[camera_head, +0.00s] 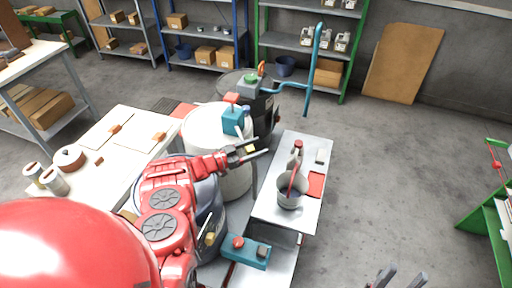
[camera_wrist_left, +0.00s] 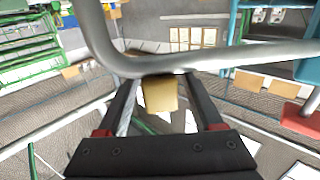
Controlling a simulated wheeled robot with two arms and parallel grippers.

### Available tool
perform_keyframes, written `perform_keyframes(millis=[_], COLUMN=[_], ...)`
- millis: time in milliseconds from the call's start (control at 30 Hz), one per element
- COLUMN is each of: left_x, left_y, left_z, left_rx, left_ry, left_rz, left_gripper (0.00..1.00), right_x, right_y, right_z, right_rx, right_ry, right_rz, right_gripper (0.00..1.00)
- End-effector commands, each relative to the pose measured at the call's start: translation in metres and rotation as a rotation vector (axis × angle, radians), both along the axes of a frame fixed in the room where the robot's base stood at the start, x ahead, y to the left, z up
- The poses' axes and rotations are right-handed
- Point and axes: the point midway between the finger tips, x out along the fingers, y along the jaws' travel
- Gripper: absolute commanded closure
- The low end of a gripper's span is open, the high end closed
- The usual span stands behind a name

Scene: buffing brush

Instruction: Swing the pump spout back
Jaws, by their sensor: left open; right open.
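A bent grey pipe (camera_wrist_left: 190,62), apparently a pump spout, crosses the left wrist view close to my left fingertips. I cannot tell whether it touches them. My left gripper (camera_head: 264,147) is open beside the white drum (camera_head: 236,178), and its two dark fingers also show in the wrist view (camera_wrist_left: 160,80). A teal pump (camera_head: 236,121) with a red top stands on that drum. A second, dark drum (camera_head: 262,118) behind it carries a pump with a long blue spout (camera_head: 316,60) hooked out to the right. My right gripper (camera_head: 396,277) is open at the bottom edge, empty.
A pale bench (camera_head: 308,215) to the right holds a metal bucket (camera_head: 290,194) and a red pad (camera_head: 316,184). A teal box (camera_head: 250,254) stands near my left arm. A white table (camera_head: 120,150) is at left, with shelves behind.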

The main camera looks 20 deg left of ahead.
Motion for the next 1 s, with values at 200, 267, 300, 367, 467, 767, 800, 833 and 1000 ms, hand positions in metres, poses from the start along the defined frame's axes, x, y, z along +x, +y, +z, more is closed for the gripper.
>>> perform_keyframes(millis=[200,267,300,367,467,767,800,833,1000], left_x=[0.001,0.001,0.001,0.001,0.001,-0.042,-0.047,-0.051,-0.073], left_y=[0.001,0.001,0.0,-0.001,0.001,-0.019,-0.02,-0.022,-0.031], left_z=[0.004,0.008,0.012,0.02,0.031,0.045,0.046,0.047,0.045], left_rx=[0.002,0.001,-0.002,-0.001,-0.002,0.0,0.0,0.001,0.001], left_ry=[0.0,0.001,0.001,-0.003,-0.002,0.003,0.001,0.001,0.004], left_rz=[0.001,0.0,0.0,-0.001,0.002,-0.001,-0.001,-0.001,-0.001], left_gripper=[0.32,0.32,0.32,0.32,0.32,0.32,0.32,0.32,0.32], right_x=[0.0,0.0,0.0,0.0,0.0,0.0,0.0,0.0,0.0], right_y=[0.0,0.0,0.0,0.0,0.0,0.0,0.0,0.0,0.0], right_z=[-0.002,-0.004,-0.005,-0.007,-0.012,0.025,0.03,0.034,0.045], right_rx=[0.0,0.0,0.0,0.0,0.0,0.0,0.0,0.0,0.0], right_ry=[0.0,0.0,0.0,0.0,0.0,0.0,0.0,0.0,0.0], right_rz=[0.0,0.0,0.0,0.0,0.0,0.0,0.0,0.0,0.0], right_gripper=[0.5,0.5,0.5,0.5,0.5,0.5,0.5,0.5,0.5])
